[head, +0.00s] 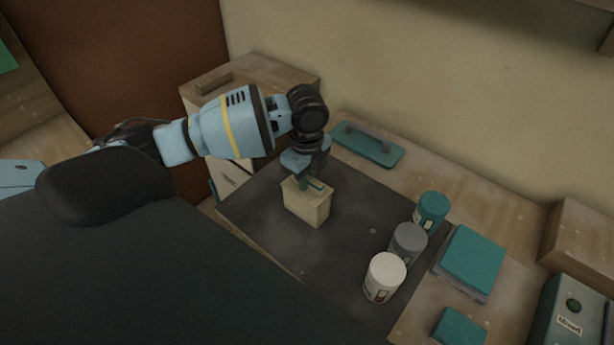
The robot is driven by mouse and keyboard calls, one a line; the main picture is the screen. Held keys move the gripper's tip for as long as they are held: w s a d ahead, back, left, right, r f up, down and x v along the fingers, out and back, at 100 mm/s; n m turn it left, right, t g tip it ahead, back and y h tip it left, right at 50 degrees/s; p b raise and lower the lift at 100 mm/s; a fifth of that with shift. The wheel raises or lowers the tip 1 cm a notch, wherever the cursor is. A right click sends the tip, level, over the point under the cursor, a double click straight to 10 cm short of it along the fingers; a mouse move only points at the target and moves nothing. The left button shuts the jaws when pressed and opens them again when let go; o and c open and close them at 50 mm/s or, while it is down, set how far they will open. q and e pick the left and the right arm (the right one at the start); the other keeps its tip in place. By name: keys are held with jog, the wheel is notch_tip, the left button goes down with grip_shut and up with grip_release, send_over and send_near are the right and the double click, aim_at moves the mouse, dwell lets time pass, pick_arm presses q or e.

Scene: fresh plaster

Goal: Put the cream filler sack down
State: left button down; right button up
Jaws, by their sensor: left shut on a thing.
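The cream filler sack (309,207) is a small, pale yellow block-like bag over the dark mat (345,265) on the bench. My left gripper (311,184) reaches in from the left and points down at the top of the sack. It is shut on the sack's upper part. The sack looks upright and is at or very near the mat; I cannot tell whether its base touches. My right gripper is not in view.
A white tub (384,277), a grey tub (408,243) and a teal tub (431,212) stand in a row right of the sack. A teal float (367,145) lies behind. A teal block (469,262) and a box labelled "Mixed" (566,318) are at right. Mat around the sack is clear.

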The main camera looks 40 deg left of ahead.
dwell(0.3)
pick_arm(q)
jog(key=c, duration=1.5)
grip_release()
jog(key=shift+o, duration=0.2)
notch_tip(320, 180, up, 12)
jog(key=p, duration=0.1)
jog(key=shift+r, duration=0.1)
